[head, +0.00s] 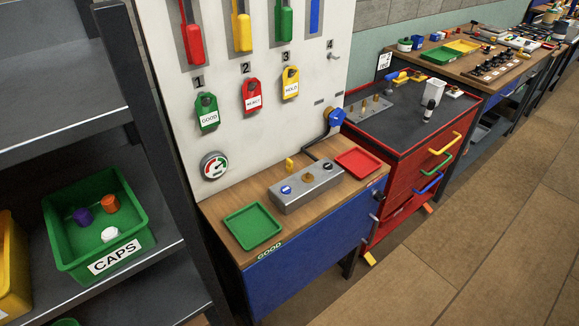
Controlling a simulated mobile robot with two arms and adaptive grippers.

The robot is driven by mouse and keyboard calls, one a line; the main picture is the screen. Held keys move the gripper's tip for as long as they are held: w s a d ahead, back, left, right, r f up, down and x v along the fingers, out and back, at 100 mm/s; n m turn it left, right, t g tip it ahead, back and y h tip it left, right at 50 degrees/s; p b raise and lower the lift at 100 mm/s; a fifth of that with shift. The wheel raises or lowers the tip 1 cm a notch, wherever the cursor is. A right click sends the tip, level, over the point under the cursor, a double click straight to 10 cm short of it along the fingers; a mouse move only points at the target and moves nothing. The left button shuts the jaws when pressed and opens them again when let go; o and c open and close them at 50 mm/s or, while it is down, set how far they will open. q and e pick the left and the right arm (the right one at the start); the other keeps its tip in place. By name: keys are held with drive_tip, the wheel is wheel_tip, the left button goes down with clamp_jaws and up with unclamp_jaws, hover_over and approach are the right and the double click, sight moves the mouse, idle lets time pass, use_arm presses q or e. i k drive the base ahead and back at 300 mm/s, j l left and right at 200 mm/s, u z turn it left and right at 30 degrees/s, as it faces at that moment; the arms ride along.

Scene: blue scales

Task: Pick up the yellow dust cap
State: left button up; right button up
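A green bin (66,249) labelled CAPS sits on the dark shelf at the left. In it lie a purple cap (83,216), an orange cap (110,203) and a white cap (109,234). I see no yellow cap in the visible part of this bin. A small yellow piece (290,163) stands on the wooden bench behind the grey metal block (307,188); I cannot tell whether it is a dust cap. Neither of my grippers is in view.
A green tray (252,227) and a red tray (358,162) sit on the bench. A dark shelf post (163,150) stands between shelf and bench. Tags hang on the white panel (240,130). A red tool cabinet (410,150) stands beyond. The floor (470,250) at right is clear.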

sight(288, 162)
drive_tip(key=l+u, duration=0.1)
drive_tip(key=u, duration=0.3)
drive_tip(key=i+l+u, duration=0.1)
drive_tip(key=u, duration=0.3)
drive_tip(key=i+l+u, duration=0.15)
drive_tip(key=l+u, duration=0.25)
drive_tip(key=l, duration=0.75)
drive_tip(key=l+u, duration=0.45)
drive_tip(key=l, duration=0.7)
